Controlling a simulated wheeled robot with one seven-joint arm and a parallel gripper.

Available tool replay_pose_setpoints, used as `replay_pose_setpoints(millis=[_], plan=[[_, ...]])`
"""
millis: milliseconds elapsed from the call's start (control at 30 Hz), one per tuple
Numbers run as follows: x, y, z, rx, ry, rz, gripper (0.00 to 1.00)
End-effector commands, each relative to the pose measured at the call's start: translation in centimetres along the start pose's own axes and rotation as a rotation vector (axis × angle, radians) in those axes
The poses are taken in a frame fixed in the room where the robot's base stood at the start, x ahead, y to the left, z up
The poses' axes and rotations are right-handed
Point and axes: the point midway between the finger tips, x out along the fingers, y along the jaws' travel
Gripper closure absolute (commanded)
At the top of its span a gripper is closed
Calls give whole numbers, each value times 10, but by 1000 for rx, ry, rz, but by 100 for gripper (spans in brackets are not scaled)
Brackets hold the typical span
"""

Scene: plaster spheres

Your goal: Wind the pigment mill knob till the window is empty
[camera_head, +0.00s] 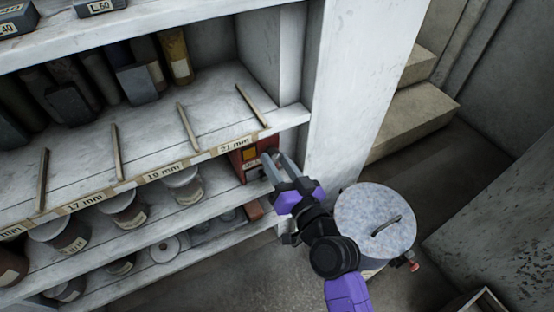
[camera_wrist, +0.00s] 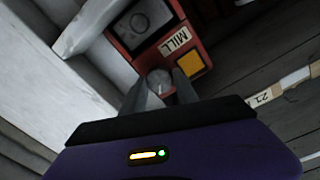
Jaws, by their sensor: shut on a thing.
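The red pigment mill (camera_head: 243,160) stands on the shelf below the "21 mm" label, at the right end. In the wrist view the mill (camera_wrist: 124,46) shows a "MILL" label (camera_wrist: 177,41), a dark round dial (camera_wrist: 143,20) and an orange-yellow square window (camera_wrist: 190,64). The window (camera_head: 250,154) also shows orange in the head view. My gripper (camera_wrist: 160,84) is shut on the small grey round knob (camera_wrist: 159,77), its fingers on either side. In the head view my gripper (camera_head: 275,166) reaches the mill's front from the right, and its fingers hide part of it.
A white shelf upright (camera_head: 345,90) stands just right of the mill. A lidded grey bin (camera_head: 375,222) stands beside my arm on the floor. Several jars (camera_head: 184,185) line the shelf to the left. Stone steps (camera_head: 412,118) rise behind.

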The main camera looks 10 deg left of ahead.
Motion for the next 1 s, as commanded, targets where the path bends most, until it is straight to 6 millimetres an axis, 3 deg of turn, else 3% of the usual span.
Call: replay_pose_setpoints(millis=[1000], plan=[[0, 2, -2, 967, -36, -4, 100]])
